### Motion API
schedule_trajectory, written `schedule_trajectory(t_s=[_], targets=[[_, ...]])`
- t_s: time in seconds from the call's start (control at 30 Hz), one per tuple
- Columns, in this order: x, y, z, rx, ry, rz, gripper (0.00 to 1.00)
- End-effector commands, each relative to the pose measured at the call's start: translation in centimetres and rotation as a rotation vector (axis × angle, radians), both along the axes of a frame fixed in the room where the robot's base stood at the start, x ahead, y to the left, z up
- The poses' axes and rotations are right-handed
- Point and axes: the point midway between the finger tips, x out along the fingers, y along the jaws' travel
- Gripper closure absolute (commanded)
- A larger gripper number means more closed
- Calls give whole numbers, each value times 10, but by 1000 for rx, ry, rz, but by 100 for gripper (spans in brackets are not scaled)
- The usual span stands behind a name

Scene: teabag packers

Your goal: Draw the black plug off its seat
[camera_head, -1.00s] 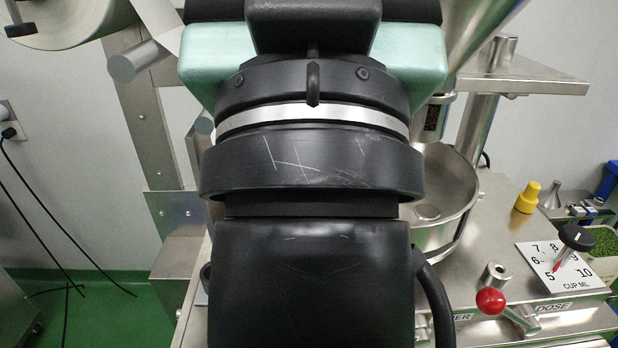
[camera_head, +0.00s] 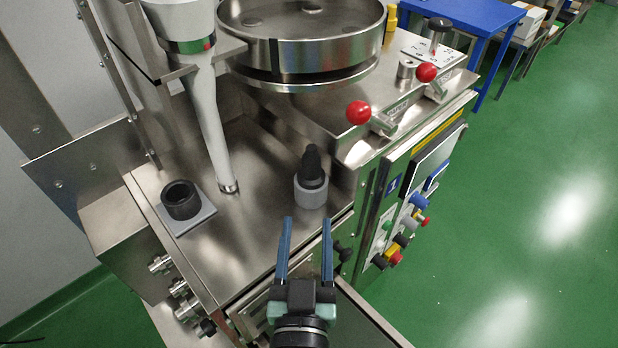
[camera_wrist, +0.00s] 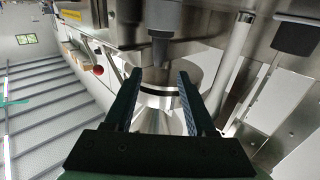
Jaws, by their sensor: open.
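The black plug (camera_head: 312,165) stands upright, narrow tip up, in a round grey seat (camera_head: 311,192) near the front edge of the steel deck (camera_head: 262,232). My gripper (camera_head: 307,219) is open and empty, its two blue fingers pointing at the seat from the near side, apart from it as far as I can tell. The wrist view is upside down: the plug (camera_wrist: 160,48) hangs tip-down from the grey seat (camera_wrist: 167,14), in the gap between my fingertips (camera_wrist: 161,74) but apparently beyond them.
A black ring-shaped holder (camera_head: 181,199) sits on a grey plate at left. A white tube (camera_head: 212,130) stands behind it. A steel bowl (camera_head: 315,55) overhangs behind the plug. Red-knobbed levers (camera_head: 359,112) are to the right. The deck between holder and plug is clear.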

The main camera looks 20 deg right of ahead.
Motion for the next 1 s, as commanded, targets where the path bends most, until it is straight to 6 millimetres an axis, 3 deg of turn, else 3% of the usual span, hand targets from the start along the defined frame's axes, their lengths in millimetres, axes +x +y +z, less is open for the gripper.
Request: schedule_trajectory(t_s=[0.4,0.67,1.0], targets=[[57,-26,2,0,1,-1,44],[71,-33,0,1,2,-2,44],[109,-49,-1,0,1,-2,44]])
